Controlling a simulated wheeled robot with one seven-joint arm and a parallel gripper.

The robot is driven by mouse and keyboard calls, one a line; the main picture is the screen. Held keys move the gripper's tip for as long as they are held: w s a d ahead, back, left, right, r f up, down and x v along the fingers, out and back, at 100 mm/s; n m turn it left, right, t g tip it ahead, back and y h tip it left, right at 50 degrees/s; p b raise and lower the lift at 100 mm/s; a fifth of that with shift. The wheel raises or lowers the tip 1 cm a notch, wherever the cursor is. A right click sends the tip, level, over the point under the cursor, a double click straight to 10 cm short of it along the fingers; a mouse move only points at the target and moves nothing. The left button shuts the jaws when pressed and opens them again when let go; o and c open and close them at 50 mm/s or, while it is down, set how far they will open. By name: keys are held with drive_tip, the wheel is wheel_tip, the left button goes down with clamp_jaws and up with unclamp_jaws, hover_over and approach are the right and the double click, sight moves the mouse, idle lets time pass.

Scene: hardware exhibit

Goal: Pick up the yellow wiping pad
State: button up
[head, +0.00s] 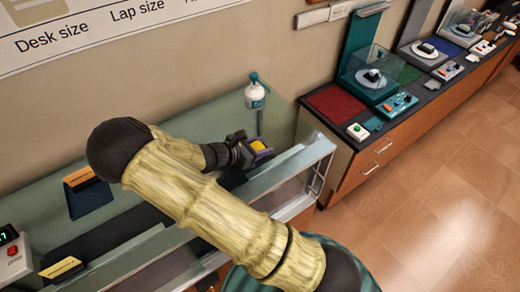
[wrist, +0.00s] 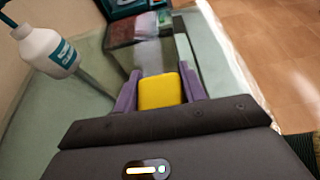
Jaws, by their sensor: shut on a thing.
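The yellow wiping pad (wrist: 160,91) sits between the two purple fingers of my gripper (wrist: 160,88) in the wrist view. The fingers press on its left and right sides. In the head view my gripper (head: 252,150) is near the right end of the glass-sided counter, and the yellow pad (head: 258,145) shows at its tip. I cannot tell exactly how high the pad is above the surface.
A white pump bottle (head: 255,94) with a teal top stands just behind my gripper. A clear glass panel (head: 285,172) runs along the counter's front. A dark blue card holder (head: 88,193) stands at left. Display devices (head: 375,85) line the counter at right.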

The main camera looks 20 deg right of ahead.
sight(261, 144)
wheel_tip(261, 144, up, 9)
drive_tip(key=shift+f+b, duration=0.2)
drive_tip(key=shift+b, duration=0.65)
drive_tip(key=shift+f, duration=0.1)
